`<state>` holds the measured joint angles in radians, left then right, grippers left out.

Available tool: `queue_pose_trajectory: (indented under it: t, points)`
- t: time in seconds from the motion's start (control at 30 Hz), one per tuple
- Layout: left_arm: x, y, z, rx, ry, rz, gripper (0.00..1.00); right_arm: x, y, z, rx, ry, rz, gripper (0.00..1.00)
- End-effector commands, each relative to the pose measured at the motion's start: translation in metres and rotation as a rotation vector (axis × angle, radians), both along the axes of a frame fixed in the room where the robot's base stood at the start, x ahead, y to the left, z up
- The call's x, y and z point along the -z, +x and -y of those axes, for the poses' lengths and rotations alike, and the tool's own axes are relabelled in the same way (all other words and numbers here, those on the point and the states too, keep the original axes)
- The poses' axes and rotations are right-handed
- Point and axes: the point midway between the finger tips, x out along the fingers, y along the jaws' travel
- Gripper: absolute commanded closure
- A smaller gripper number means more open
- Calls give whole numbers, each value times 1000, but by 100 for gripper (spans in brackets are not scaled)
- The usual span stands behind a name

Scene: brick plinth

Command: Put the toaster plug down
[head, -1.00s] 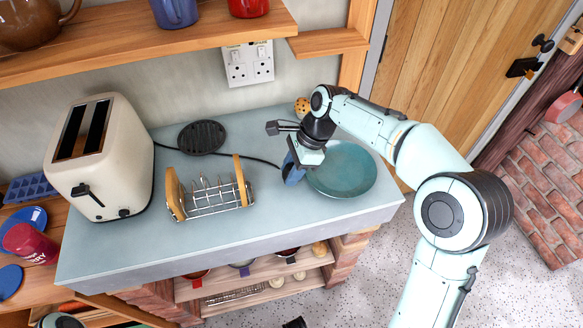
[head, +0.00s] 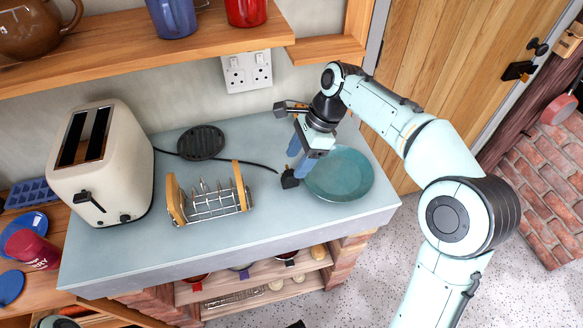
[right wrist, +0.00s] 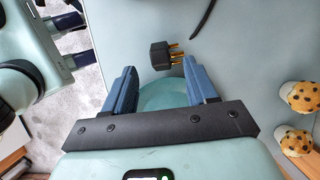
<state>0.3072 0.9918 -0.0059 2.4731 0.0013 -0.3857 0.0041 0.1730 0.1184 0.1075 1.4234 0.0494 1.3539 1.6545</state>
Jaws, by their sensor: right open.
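The black toaster plug (head: 290,179) rests on the grey worktop beside the left rim of the teal plate (head: 345,174). In the right wrist view the plug (right wrist: 161,55) shows brass pins and sits just past my fingertips, free of them. My right gripper (head: 299,160) is open, its blue fingers apart, above and behind the plug; it also shows in the right wrist view (right wrist: 160,72). The cream toaster (head: 103,160) stands at the left, its black cord running towards the plug. At the left of the right wrist view, dark-tipped mint parts (right wrist: 75,40) may be my left gripper; its state is unclear.
A toast rack (head: 212,203) stands left of the plug. A round black trivet (head: 201,142) lies behind the rack. Spotted egg cups (right wrist: 298,97) stand near the wall. A wall socket (head: 247,71) and a shelf with mugs (head: 150,40) are above. The worktop's front strip is clear.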

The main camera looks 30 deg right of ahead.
Motion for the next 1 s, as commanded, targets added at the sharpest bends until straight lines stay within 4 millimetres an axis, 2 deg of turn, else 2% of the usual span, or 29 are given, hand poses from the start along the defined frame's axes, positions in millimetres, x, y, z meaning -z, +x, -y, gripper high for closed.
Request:
queue_pose_trajectory:
  t: [0.03, 0.1, 0.33, 1.0]
  points:
    - [-5, 2, 0, 0, 0, 2, 57, -14, 0, 5, 2, -1, 4, 43]
    - [-9, 3, 0, 0, 0, 3, 57, -27, -1, 10, 2, -1, 4, 43]
    - [-16, 5, 0, 0, 0, 7, 57, -54, -5, 22, 1, 0, 1, 43]
    - [-17, 6, 0, 0, 0, 7, 57, -58, -6, 24, 0, 0, -1, 43]
